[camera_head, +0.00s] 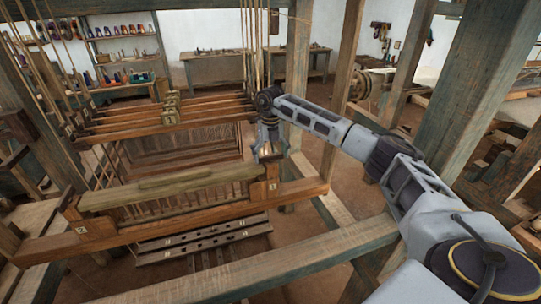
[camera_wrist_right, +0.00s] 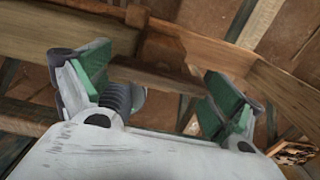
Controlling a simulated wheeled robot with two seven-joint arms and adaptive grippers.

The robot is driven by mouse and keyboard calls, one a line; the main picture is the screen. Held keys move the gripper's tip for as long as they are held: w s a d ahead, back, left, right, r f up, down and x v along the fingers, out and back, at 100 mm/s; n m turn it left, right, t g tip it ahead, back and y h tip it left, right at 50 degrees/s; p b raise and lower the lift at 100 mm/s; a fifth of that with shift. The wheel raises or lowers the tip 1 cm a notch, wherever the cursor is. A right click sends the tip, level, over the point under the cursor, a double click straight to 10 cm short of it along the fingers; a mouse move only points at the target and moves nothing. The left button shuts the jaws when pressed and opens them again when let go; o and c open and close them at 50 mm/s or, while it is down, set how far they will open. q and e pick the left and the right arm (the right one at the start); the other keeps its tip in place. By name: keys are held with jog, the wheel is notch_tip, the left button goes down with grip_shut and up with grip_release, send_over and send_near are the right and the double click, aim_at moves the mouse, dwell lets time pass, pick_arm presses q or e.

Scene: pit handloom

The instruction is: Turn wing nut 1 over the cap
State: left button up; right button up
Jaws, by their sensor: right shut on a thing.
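My right gripper (camera_head: 266,153) reaches down onto the right end post of the loom's beater frame. In the right wrist view its two green-padded fingers (camera_wrist_right: 160,88) stand apart, with a short brown wooden piece (camera_wrist_right: 160,80) spanning between them. This piece appears to be wing nut 1, and the gripper is shut on it. In the head view the fingers largely hide it. The wooden cap (camera_head: 165,188) is a long pale greenish bar lying along the beater, left of the gripper. A small plate marked 1 (camera_head: 272,187) is on the post below the gripper. My left gripper is not in view.
A plate marked 2 (camera_head: 82,230) is at the beater's left end. Numbered heddle bars (camera_head: 165,125) hang behind the cap. Thick posts (camera_head: 298,70) and a near beam (camera_head: 255,272) frame the loom. Vertical cords (camera_head: 252,50) hang close to my right wrist.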

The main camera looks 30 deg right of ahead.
aim_at(271, 155)
jog(key=o, duration=0.7)
jog(key=shift+r, duration=0.15)
notch_tip(271, 155, up, 12)
dwell(0.6)
dwell(0.6)
